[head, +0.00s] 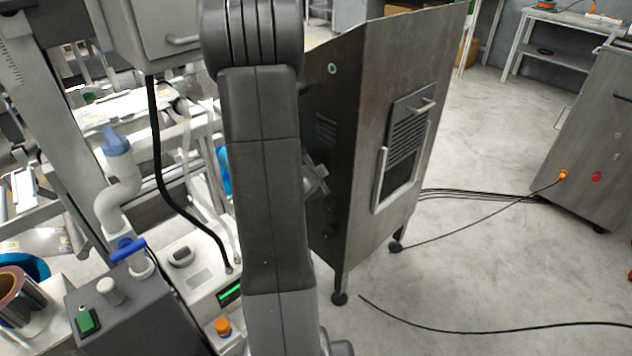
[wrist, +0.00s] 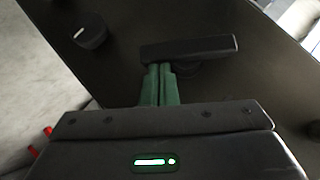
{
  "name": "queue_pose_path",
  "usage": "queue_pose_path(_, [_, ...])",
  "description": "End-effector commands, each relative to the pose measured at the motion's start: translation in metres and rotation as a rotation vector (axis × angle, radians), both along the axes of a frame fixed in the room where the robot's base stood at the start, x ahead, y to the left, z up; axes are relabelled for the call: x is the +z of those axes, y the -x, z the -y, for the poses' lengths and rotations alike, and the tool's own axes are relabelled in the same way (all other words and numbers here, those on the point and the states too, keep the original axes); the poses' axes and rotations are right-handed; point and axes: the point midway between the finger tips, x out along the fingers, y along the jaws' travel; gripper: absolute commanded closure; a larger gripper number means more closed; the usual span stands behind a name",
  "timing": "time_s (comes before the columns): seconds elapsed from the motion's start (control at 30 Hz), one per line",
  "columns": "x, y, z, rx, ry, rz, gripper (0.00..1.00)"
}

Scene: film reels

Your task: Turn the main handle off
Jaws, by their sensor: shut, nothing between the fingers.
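A dark bar-shaped handle (wrist: 190,47) is mounted on a dark panel (wrist: 115,75) in the wrist view. It lies nearly level across the picture, with a round base partly showing behind it. My gripper (wrist: 160,68) has its green fingers shut together with nothing between them. The fingertips are at the lower edge of the handle, left of its middle; I cannot tell whether they touch it. In the head view my arm covers part of the dark metal cabinet (head: 385,60), and my gripper's fingers are hidden.
A dark round knob (wrist: 91,31) is left of the handle. In the head view, a machine with a blue lever (head: 127,248) stands left of my arm. Black cables (head: 480,330) lie on the floor at right, near another metal cabinet (head: 600,140). Some floor between is clear.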

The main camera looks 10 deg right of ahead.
Motion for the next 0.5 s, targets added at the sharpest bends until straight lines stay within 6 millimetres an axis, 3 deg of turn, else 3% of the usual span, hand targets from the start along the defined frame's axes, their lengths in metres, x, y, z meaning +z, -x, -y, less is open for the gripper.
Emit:
queue_pose_path(0.03, [-0.0093, 0.0002, 0.0002, 0.000, -0.008, 0.015, 1.00])
queue_pose_path(0.5, [-0.0190, 0.0011, 0.0005, 0.002, -0.115, 0.176, 1.00])
